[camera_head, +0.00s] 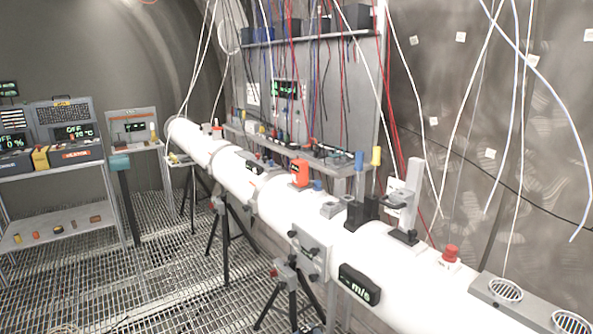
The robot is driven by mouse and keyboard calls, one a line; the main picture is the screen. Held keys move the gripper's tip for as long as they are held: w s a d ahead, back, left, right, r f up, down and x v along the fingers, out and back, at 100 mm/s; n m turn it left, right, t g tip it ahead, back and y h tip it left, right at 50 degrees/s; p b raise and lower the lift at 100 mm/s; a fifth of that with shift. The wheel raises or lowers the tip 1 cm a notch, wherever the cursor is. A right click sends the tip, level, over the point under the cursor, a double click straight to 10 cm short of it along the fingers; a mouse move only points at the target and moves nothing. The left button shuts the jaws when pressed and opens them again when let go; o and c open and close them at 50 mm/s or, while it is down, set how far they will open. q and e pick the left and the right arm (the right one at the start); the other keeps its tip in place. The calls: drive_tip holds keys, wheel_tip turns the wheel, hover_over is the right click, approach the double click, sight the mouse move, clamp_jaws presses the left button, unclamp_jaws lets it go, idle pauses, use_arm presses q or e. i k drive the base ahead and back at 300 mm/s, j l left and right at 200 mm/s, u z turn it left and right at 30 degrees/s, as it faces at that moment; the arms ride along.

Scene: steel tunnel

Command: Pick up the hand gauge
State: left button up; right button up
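I cannot tell for sure which thing is the hand gauge. A black box with a lit "m/s" readout (360,284) sits on the near side of the long white pipe (285,205). An orange device (300,172) stands on top of the pipe near its middle. A white upright device with a dark base (408,200) stands on the pipe further right. Small tools lie on the grey shelf (290,146) behind the pipe, too small to make out. Neither of my grippers is in view.
Black tripods (224,240) stand under the pipe on the grated floor (150,275). A grey cart (60,220) with display units is at the left. A red knob (450,253) and a grey plate with round grilles (535,305) are at the right. Cables hang down.

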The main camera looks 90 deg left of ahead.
sight(299, 167)
drive_tip(key=k+l+u, duration=0.1)
drive_tip(key=k, duration=0.75)
drive_tip(key=u, duration=2.6)
drive_tip(key=i+j, duration=0.45)
drive_tip(key=i, duration=0.2)
drive_tip(key=i+j+z, duration=0.1)
drive_tip(key=i+j, duration=0.4)
drive_tip(key=i, duration=0.15)
